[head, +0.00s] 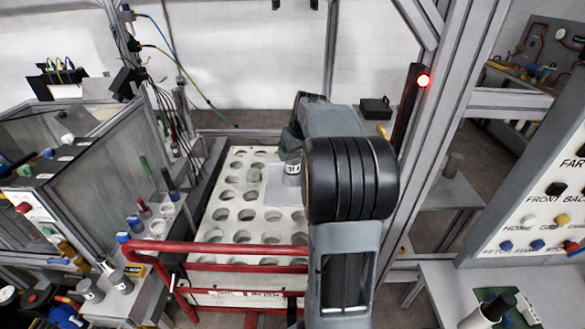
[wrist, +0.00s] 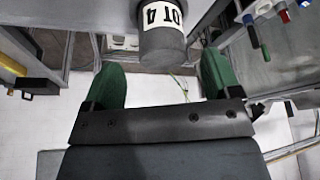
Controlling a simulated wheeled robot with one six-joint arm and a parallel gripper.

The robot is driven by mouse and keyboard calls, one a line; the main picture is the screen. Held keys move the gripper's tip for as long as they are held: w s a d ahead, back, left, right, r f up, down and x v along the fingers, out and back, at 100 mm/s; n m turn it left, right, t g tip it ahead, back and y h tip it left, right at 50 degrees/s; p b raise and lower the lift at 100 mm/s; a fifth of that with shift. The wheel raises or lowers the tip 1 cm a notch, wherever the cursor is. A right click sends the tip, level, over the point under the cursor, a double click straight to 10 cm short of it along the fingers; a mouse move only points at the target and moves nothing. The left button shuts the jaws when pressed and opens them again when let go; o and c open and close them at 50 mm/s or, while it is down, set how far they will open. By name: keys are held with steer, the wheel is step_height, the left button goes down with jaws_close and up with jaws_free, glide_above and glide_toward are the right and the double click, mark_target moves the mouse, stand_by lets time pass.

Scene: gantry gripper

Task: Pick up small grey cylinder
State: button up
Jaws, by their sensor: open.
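A small grey cylinder (wrist: 165,45) with a white label band marked "DT4" shows at the top centre of the wrist view. In the head view, a small grey cylinder (head: 292,168) with a white label stands by the pale plate on the perforated board, just left of my arm. My gripper (wrist: 160,72) is open, with its two green fingers spread wide. In the wrist view the cylinder lies between the finger directions, beyond the tips, and no contact shows. My arm hides most of my gripper in the head view.
The white board (head: 225,215) has rows of round holes. A red rail (head: 220,247) crosses its near edge. Grey cylinders (head: 90,290) stand at lower left. Another grey cylinder (head: 453,165) stands on the right platform. A metal frame post (head: 440,130) rises right of my arm.

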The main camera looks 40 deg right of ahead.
mark_target(293, 155)
steer(key=shift+p+x, duration=0.7)
steer(key=shift+x, duration=2.05)
steer(key=shift+a, duration=0.15)
steer(key=shift+c, duration=0.4)
steer(key=shift+r, duration=0.15)
steer(key=c, duration=1.2)
